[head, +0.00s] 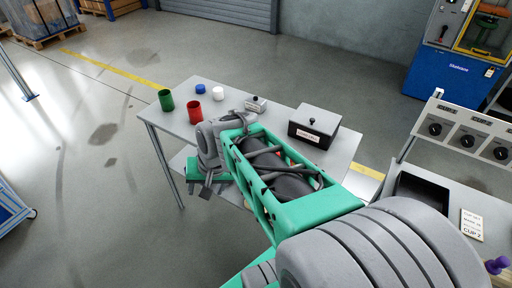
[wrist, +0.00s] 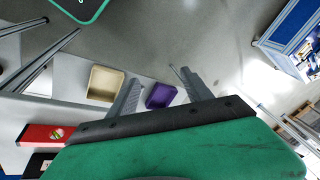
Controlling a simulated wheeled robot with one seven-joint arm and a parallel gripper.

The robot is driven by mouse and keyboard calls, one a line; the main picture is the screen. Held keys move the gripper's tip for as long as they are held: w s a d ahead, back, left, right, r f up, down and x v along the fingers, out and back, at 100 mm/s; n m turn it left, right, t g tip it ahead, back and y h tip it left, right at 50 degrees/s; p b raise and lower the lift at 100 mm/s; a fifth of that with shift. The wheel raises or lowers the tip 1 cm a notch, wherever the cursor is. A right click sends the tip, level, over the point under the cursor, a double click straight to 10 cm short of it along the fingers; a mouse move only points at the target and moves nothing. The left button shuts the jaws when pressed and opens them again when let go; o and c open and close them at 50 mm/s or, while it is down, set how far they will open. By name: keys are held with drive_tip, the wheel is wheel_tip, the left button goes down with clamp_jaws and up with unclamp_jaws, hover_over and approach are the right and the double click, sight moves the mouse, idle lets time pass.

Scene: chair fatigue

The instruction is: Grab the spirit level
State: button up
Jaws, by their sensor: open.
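The spirit level (wrist: 42,133) shows in the wrist view at the lower left. It is a red bar with a round yellowish vial, lying on a grey surface, and its right end runs close to the dark edge of my gripper's body. My gripper (wrist: 160,77) is open, with its two grey fingers apart and nothing held between them. The level lies to the left of the fingers, outside the gap. In the head view my arm reaches over the grey table (head: 260,118), and I cannot make out the level there.
A beige tray (wrist: 105,83) and a purple tray (wrist: 160,96) lie near the fingers. On the table stand a green cup (head: 166,100), a red cup (head: 194,112), a blue lid (head: 201,89), a white piece (head: 218,93) and a lidded grey box (head: 314,127).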

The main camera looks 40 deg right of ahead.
drive_tip(key=w+d+f+m+t+y, duration=0.25)
drive_tip(key=d+f+m, duration=0.25)
drive_tip(key=d+m, duration=0.45)
drive_tip(key=s+d+m+t+h, duration=0.1)
drive_tip(key=d+m+t, duration=0.1)
drive_tip(key=d+m, duration=0.3)
drive_tip(key=s+d+m+t+h, duration=0.1)
drive_tip(key=d+m+t, duration=0.1)
drive_tip(key=d+m, duration=0.4)
drive_tip(key=s+d+m+t+h+b, duration=0.1)
drive_tip(key=d+m+t, duration=0.2)
drive_tip(key=d+m, duration=0.3)
drive_tip(key=shift+s+d+m, duration=0.1)
drive_tip(key=shift+s+m, duration=0.1)
drive_tip(key=shift+m, duration=0.45)
drive_tip(key=shift+s+d+m, duration=0.1)
drive_tip(key=shift+s+m, duration=0.1)
drive_tip(key=shift+m, duration=0.4)
drive_tip(key=shift+d+m+t+h, duration=0.2)
drive_tip(key=shift+m+t+h, duration=0.05)
drive_tip(key=shift+m, duration=0.15)
drive_tip(key=x, duration=0.7)
drive_tip(key=shift+w+a+r, duration=0.15)
drive_tip(key=shift+w, duration=0.2)
drive_tip(key=shift+c, duration=0.2)
drive_tip(key=shift+s, duration=0.1)
drive_tip(key=c, duration=1.2)
clamp_jaws()
